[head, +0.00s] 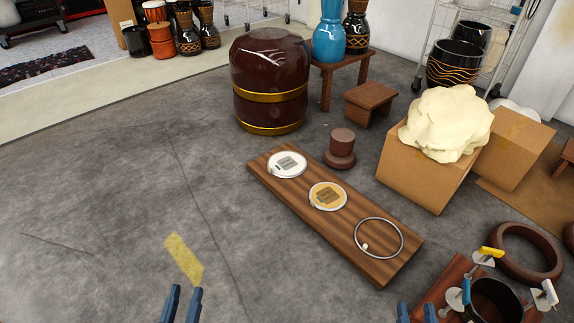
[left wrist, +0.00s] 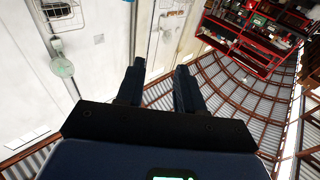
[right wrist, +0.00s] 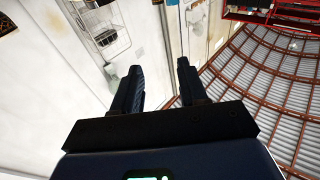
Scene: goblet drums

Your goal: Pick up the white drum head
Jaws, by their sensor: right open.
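The white drum head (head: 277,170) is a round white disc with a grey label. It lies flat at the far left end of a wooden board (head: 365,262) on the floor. My left gripper (head: 182,292) is at the bottom of the head view, well in front of the disc and apart from it. Its fingers are apart and empty, as the left wrist view (left wrist: 160,75) also shows. My right gripper (head: 416,311) is at the bottom edge, right of centre, open and empty in the right wrist view (right wrist: 160,75). Neither wrist view shows the disc.
A tan-labelled drum head (head: 328,196) and a metal ring (head: 358,236) lie on the same board. A large dark red drum (head: 268,85) and a cardboard box (head: 415,180) stand farther back. Left floor is clear.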

